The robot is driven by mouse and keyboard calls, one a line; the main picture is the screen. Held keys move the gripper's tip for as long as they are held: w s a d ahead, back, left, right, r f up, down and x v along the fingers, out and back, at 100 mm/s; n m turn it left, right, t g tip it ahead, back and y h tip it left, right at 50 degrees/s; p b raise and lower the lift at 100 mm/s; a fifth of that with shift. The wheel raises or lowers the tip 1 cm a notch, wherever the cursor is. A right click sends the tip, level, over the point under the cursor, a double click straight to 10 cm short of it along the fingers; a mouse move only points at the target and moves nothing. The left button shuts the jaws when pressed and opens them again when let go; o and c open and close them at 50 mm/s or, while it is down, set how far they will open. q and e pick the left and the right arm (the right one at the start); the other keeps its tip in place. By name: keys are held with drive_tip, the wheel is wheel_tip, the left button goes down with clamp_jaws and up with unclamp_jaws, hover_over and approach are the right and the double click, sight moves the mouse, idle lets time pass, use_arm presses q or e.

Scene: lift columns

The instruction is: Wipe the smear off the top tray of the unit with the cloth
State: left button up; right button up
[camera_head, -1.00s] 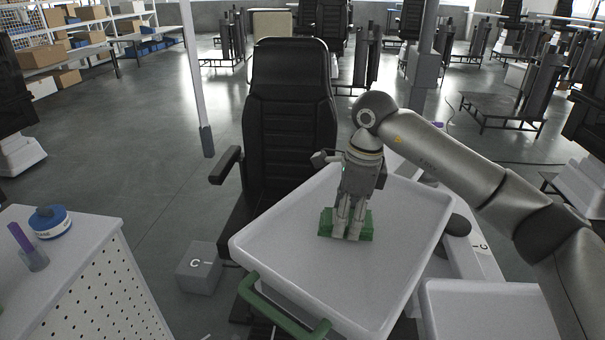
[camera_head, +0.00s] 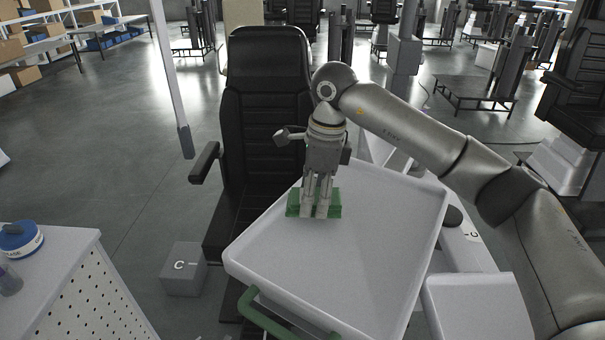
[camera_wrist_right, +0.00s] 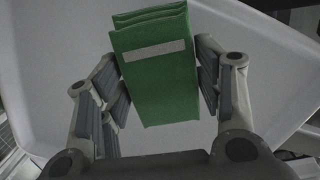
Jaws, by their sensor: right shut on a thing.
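The green cloth (camera_head: 333,203) is a folded pad, low on the top tray (camera_head: 300,262) towards its far left part. My right gripper (camera_head: 315,208) points down and is shut on the cloth. In the right wrist view the cloth (camera_wrist_right: 160,75), with a pale stripe, sits between both fingers of the gripper (camera_wrist_right: 158,85). The cloth looks to be at the tray surface, but I cannot tell firm contact. The tray is white with a raised rim. I see no smear on its visible surface; the part under the cloth is hidden. My left gripper is not in view.
A green handle (camera_head: 285,322) is at the tray's near edge. A lower white tray (camera_head: 480,305) is at the right. A black chair (camera_head: 268,110) stands close behind the tray. A white perforated cabinet (camera_head: 85,285) with a blue tin (camera_head: 20,240) is at left.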

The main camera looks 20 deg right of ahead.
drive_tip(key=shift+s+d+r+p, duration=0.1)
drive_tip(key=shift+s+r+p, duration=0.1)
drive_tip(key=shift+r, duration=0.35)
drive_tip(key=shift+s+d+r+p, duration=0.1)
drive_tip(key=shift+r+p, duration=0.1)
drive_tip(key=shift+r, duration=0.35)
drive_tip(key=shift+w+a+r+p, duration=0.1)
drive_tip(key=shift+r+p, duration=0.3)
drive_tip(key=shift+r, duration=0.3)
drive_tip(key=shift+w+a+r+p, duration=0.1)
drive_tip(key=shift+r+p, duration=0.3)
drive_tip(key=shift+r, duration=0.25)
drive_tip(key=shift+d+r, duration=0.15)
drive_tip(key=shift+r, duration=0.1)
drive_tip(key=shift+s, duration=0.1)
drive_tip(key=shift+f, duration=0.1)
